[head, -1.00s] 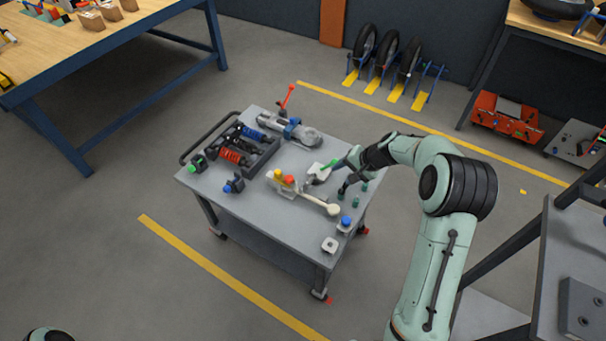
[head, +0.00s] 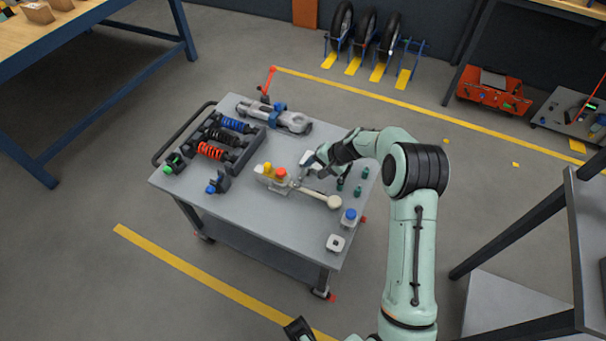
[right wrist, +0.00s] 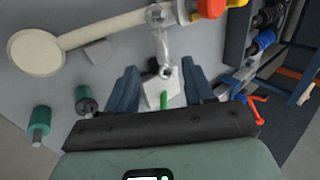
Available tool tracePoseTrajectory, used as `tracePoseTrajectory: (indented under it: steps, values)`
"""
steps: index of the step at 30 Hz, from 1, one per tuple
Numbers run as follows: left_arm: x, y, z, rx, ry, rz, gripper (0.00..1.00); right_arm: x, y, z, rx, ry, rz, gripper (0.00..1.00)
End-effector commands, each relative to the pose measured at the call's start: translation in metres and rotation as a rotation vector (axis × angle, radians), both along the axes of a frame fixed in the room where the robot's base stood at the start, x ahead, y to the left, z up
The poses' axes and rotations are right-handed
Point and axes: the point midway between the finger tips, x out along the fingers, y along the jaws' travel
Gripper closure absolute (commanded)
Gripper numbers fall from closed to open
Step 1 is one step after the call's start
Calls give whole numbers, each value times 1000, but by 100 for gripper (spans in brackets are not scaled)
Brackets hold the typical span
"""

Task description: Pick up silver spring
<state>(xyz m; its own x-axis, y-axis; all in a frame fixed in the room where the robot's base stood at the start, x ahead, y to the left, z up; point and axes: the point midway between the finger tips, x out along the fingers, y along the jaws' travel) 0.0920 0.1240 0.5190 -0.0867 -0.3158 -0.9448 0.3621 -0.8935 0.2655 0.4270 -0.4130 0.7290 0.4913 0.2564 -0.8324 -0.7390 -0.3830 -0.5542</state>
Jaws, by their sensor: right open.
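A small silver piece, which looks like the silver spring (right wrist: 160,42), lies on the grey cart top beside the cream long-handled part in the right wrist view. It is just beyond my open right fingers (right wrist: 160,84), roughly in line with the gap between them. In the head view my right gripper (head: 314,166) is low over the middle of the cart and hides part of this spot. A white block (right wrist: 171,88) with a green rod lies below and between the fingers. A dark part of mine shows at the bottom edge; I cannot tell if it is the left gripper.
The cream part (head: 333,201) with yellow and red knobs lies close by. Green-capped pegs (head: 357,190) stand to the right. A rack (head: 252,152) of coloured-spring shocks and a grey metal part (head: 290,122) are farther back.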

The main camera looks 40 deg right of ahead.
Motion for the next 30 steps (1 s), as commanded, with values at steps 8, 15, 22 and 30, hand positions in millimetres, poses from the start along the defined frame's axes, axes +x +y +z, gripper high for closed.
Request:
tracePoseTrajectory:
  steps: [8,15,22,30]
  values:
    - [0,0,1,0,0,0,57,19,8,-25,1,0,1,47]
    - [0,0,0,0,0,0,57,30,12,-44,-2,0,-1,47]
    - [0,0,0,0,0,0,57,30,12,-44,-2,0,-1,54]
    - [0,0,0,0,0,0,57,30,12,-44,-2,0,-1,100]
